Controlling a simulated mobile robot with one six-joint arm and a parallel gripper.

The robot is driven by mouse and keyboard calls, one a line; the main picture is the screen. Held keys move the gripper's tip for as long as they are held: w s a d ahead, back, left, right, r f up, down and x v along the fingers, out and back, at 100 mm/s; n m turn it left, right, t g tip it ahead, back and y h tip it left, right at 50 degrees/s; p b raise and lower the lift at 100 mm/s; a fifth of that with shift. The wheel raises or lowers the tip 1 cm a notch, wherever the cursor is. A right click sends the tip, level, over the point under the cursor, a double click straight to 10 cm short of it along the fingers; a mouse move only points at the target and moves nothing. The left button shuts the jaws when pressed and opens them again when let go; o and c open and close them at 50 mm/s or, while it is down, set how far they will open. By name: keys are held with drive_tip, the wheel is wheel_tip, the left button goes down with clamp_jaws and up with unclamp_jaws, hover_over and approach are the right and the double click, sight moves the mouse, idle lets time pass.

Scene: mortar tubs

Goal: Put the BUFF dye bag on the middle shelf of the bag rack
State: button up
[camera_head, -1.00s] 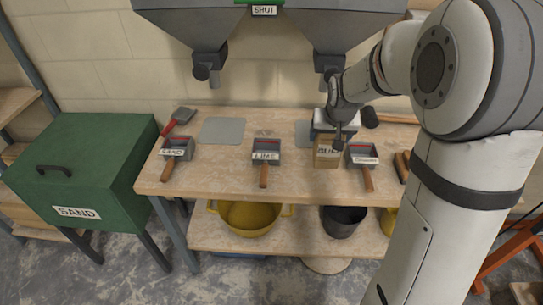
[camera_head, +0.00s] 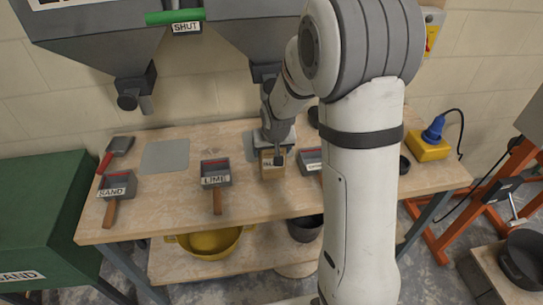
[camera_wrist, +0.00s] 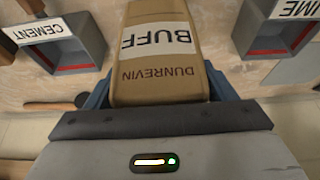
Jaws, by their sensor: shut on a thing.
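The BUFF dye bag (camera_wrist: 165,55) is a brown paper bag with a white label, reading upside down in the wrist view. My gripper (camera_head: 273,152) is shut on it, with a blue jaw on each side of the bag. In the head view the bag (camera_head: 272,169) is upright at the bench, between the LIME scoop and another scoop. I cannot tell whether its base touches the bench top. The bag rack is not clearly in view.
The workbench (camera_head: 140,220) holds the SAND scoop (camera_head: 117,188), LIME scoop (camera_head: 215,175) and CEMENT scoop (camera_wrist: 60,45). A blue-and-yellow plug box (camera_head: 430,146) sits at the right end. Grey hoppers (camera_head: 90,50) hang above. An orange stand (camera_head: 450,215) is at right.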

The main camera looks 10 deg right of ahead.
drive_tip(key=shift+f, duration=1.45)
drive_tip(key=shift+f, duration=0.15)
drive_tip(key=o, duration=1.6)
drive_tip(key=shift+c, duration=0.2)
